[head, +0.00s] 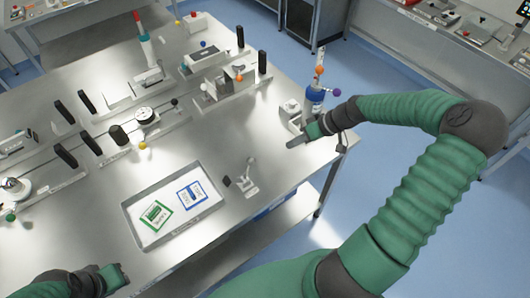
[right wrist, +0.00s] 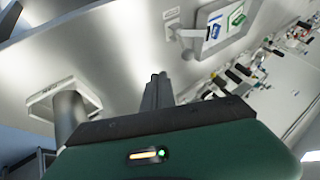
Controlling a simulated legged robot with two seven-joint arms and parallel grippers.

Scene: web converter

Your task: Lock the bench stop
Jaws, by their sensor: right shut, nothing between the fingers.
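No label that I can read says bench stop. A small metal lever fixture (head: 243,178) stands on the bench right of the tray; it also shows in the right wrist view (right wrist: 188,40). An upright post with a blue collar (head: 314,95) stands near the bench's right edge. In the right wrist view, a grey cylinder on a pale base (right wrist: 70,112) is left of the fingers. My right gripper (head: 292,144) is shut and empty, in front of the post and apart from the lever fixture. My left gripper (head: 118,279) is at the lower left; its fingers are unclear.
A grey tray (head: 133,213) holds a green-edged card (head: 156,215) and a blue-edged card (head: 192,193). Rollers and black uprights (head: 64,155) fill the bench's left and back. Blue floor lies beyond the right edge.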

